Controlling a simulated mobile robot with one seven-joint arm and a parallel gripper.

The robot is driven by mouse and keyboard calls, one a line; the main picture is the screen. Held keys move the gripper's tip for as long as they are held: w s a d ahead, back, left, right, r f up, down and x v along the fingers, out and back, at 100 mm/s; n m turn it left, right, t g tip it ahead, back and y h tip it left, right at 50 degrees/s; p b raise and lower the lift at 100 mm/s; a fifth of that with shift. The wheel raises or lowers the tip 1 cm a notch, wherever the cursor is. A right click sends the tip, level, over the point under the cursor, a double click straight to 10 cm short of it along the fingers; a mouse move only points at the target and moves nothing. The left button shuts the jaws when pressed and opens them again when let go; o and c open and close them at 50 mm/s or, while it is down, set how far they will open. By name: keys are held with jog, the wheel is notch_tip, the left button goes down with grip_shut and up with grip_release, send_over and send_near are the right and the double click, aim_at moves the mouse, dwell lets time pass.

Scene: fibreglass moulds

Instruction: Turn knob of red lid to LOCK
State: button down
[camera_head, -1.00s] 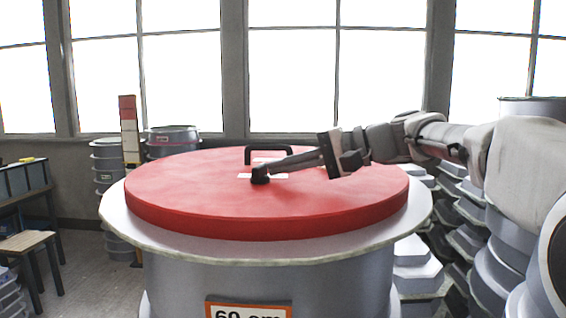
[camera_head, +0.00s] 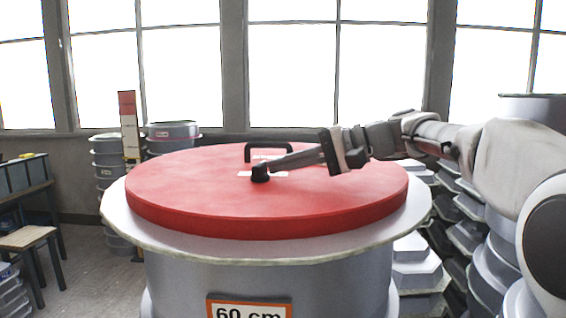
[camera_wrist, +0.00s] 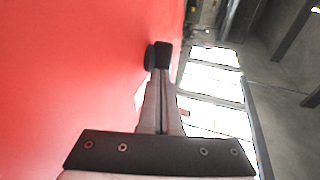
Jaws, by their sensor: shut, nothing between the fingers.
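The round red lid (camera_head: 180,195) lies flat on a large grey drum-like mould. A small black knob (camera_head: 259,175) stands near the lid's middle, in front of a black bar handle (camera_head: 268,147). My gripper (camera_head: 270,165) reaches in from the right, low over the lid, its fingers closed together. Its tips are at the knob in the head view. In the wrist view the black fingertips (camera_wrist: 162,55) are right beside the dark knob (camera_wrist: 149,57); whether they touch is unclear. The knob's pointing direction and any LOCK lettering cannot be read.
White labels (camera_head: 250,174) lie by the knob, partly hidden. The mould's pale flange (camera_head: 150,233) sticks out around the lid, with a "60 cm" sign (camera_head: 249,312) below. Stacked moulds (camera_head: 415,265) fill the right side. A bench and stool (camera_head: 30,238) stand left.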

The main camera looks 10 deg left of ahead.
aim_at(277, 175)
jog(key=shift+w+a+g+p, duration=0.1)
jog(key=shift+w+g+p, duration=0.1)
jog(key=shift+g+p, duration=0.15)
jog(key=shift+w+a+p, duration=0.3)
jog(key=shift+w+p, duration=0.05)
jog(key=shift+w, duration=0.3)
jog(key=shift+w+a, duration=0.5)
jog(key=shift+a, duration=0.05)
jog(key=shift+d, duration=0.1)
dwell(1.2)
